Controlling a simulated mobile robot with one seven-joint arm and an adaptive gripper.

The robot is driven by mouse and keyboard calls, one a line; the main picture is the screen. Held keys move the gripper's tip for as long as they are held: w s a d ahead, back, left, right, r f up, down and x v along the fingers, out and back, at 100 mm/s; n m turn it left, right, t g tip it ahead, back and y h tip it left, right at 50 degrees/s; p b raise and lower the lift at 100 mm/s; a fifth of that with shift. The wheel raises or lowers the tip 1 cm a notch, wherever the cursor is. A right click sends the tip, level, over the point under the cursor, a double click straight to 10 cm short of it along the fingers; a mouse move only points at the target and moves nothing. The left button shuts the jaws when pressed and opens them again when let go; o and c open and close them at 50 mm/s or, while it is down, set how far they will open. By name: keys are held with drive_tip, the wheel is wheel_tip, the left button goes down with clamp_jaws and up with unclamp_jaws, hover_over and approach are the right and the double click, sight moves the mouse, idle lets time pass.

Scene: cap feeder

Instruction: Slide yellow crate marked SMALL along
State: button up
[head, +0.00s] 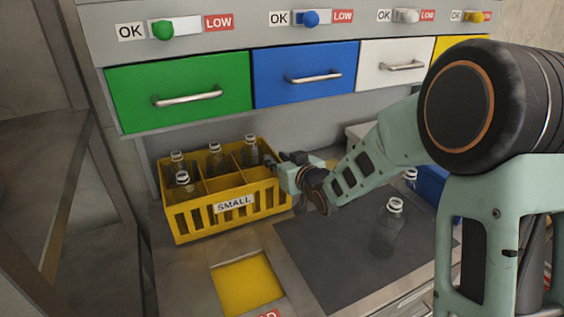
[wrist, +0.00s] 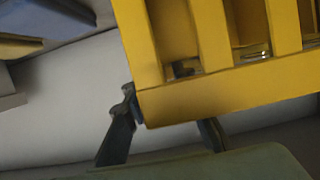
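The yellow crate marked SMALL (head: 262,200) stands upright on the bench at the left, its label facing front. Several clear bottles (head: 215,158) stand in its compartments. My gripper (head: 282,166) is at the crate's right end, near the top rim. In the wrist view the crate (wrist: 230,95) fills the upper right. My gripper (wrist: 166,128) shows two dark fingers spread apart there. One finger is by the crate's corner, seemingly touching it, and the other's tip is hidden behind the crate. I cannot tell whether they clamp it.
A clear bottle (head: 390,228) stands on the dark mat (head: 330,265) right of the crate. A yellow square (head: 247,286) lies in front of the crate. A blue container (head: 430,186) is partly behind my arm. Green (head: 180,112), blue and white drawers hang above.

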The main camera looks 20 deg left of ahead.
drive_tip(key=shift+w+a, duration=0.1)
drive_tip(key=shift+w, duration=0.05)
clamp_jaws()
idle(0.5)
